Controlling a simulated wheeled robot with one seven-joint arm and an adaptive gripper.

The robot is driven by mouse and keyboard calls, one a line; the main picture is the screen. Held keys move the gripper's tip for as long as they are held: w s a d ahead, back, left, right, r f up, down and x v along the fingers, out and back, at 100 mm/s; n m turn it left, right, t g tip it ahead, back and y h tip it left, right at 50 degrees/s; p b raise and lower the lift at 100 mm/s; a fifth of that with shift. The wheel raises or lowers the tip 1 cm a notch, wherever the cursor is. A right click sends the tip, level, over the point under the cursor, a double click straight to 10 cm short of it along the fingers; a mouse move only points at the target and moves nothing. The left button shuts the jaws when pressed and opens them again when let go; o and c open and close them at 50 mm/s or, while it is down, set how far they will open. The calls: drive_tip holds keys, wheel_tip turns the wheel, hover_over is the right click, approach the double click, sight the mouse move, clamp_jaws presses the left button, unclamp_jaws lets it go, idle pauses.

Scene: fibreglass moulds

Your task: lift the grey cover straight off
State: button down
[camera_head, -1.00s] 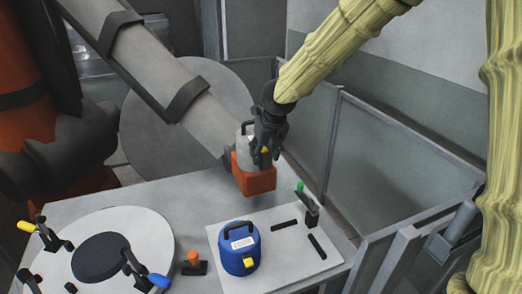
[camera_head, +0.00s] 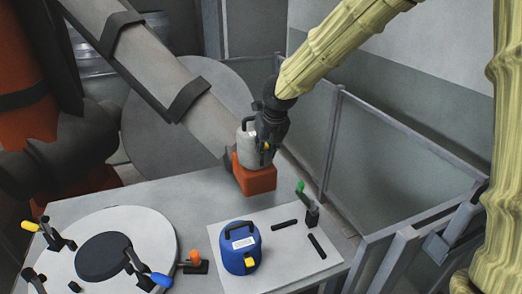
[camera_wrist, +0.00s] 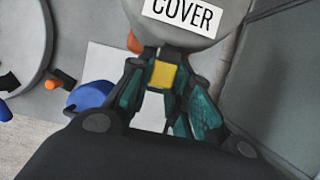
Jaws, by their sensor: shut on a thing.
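The grey cover (camera_head: 246,146) is a rounded body with a dark handle on top, at the orange-red block (camera_head: 256,181) near the table's back edge. It looks upright. I cannot tell whether its lower edge still touches the block. My gripper (camera_head: 266,152) is at its right side, shut on the cover's yellow-marked front part. In the wrist view the cover (camera_wrist: 205,22) fills the top, with a "COVER" label, and the fingers of my gripper (camera_wrist: 162,72) close around the yellow piece. The fingers hide part of the cover's side.
A blue handled container (camera_head: 238,246) stands on a white board (camera_head: 285,262) with black bars and a green-tipped clamp (camera_head: 308,205). A round white plate (camera_head: 158,232) with clamps is at left. A large grey tube (camera_head: 160,75) passes close behind the cover. Fence panels (camera_head: 400,165) stand right.

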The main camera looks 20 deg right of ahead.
drive_tip(key=shift+r+p, duration=4)
drive_tip(key=shift+r, duration=1.15)
